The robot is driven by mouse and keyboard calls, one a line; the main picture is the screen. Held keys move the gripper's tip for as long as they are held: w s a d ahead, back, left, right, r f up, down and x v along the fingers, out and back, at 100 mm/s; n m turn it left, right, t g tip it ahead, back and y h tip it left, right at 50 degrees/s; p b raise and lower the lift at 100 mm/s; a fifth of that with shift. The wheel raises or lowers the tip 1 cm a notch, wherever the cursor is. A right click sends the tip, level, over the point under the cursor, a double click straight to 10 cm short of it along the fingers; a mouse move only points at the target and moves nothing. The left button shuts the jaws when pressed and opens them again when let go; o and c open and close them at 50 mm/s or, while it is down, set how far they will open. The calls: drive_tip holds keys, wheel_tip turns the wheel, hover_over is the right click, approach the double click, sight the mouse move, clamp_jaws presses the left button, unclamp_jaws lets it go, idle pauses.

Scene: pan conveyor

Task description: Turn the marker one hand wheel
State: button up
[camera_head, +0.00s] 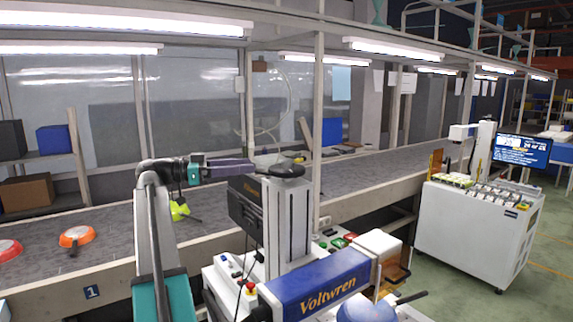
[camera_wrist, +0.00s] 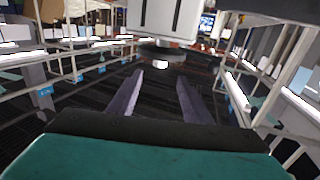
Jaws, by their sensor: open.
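The marker one (camera_head: 290,225) stands in front of the conveyor, with a pale column and a blue "Voltwren" head (camera_head: 322,288). A dark round hand wheel (camera_head: 288,170) lies flat on top of its column. My gripper (camera_head: 253,167) is open and reaches level from the left, its purple fingertips close to the wheel's left rim. In the wrist view my gripper (camera_wrist: 160,76) has its fingers apart with nothing between them. The wheel (camera_wrist: 168,52) shows there as a dark disc just beyond the tips. I cannot tell if they touch.
The conveyor (camera_head: 115,255) runs behind, with an orange pan (camera_head: 76,237) and a red pan (camera_head: 8,250) at left. A frame post (camera_head: 318,130) stands just right of the wheel. A white cabinet (camera_head: 475,230) stands at right, with open floor around it.

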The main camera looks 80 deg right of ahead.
sight(283, 160)
drive_tip(key=p+x, duration=0.5)
drive_tip(key=x, duration=0.7)
drive_tip(key=shift+s, duration=0.15)
drive_tip(key=shift+s+d, duration=0.4)
drive_tip(key=shift+s, duration=0.15)
drive_tip(key=c, duration=1)
drive_tip(key=shift+a+f, duration=0.15)
drive_tip(key=shift+a, duration=0.2)
drive_tip(key=shift+c, duration=0.4)
drive_tip(key=shift+d, duration=0.3)
drive_tip(key=shift+a, duration=0.1)
drive_tip(key=shift+f+n+t+h+b, duration=0.1)
drive_tip(key=shift+n+t+h+b, duration=0.25)
drive_tip(key=shift+h+b, duration=0.35)
